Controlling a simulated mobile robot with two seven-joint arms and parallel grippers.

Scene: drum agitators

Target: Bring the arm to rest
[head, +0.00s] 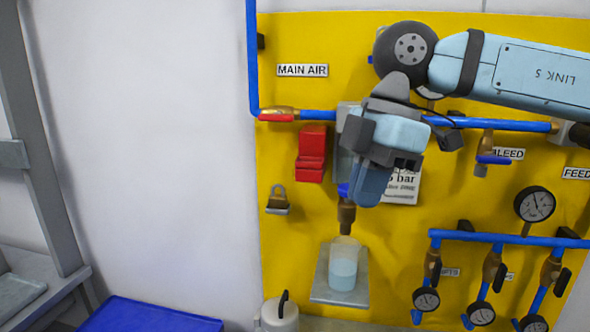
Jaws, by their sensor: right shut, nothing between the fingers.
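My right arm comes in from the upper right and bends down at its wrist. My right gripper (372,186) hangs below it, pointing down, shut and empty, in front of the yellow panel (300,240). It overlaps the grey air unit (346,150) and part of a white label (402,188) in this view. I cannot tell how far it stands off the panel or whether it touches anything. My left gripper is not in view.
Blue pipe with a red-handled valve (276,117) crosses the panel. A red lockout box (311,155) and padlock (278,200) are left of the gripper. A bottle with pale blue liquid (343,268) stands below on a shelf (325,293). Gauges (535,204) and valves are lower right.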

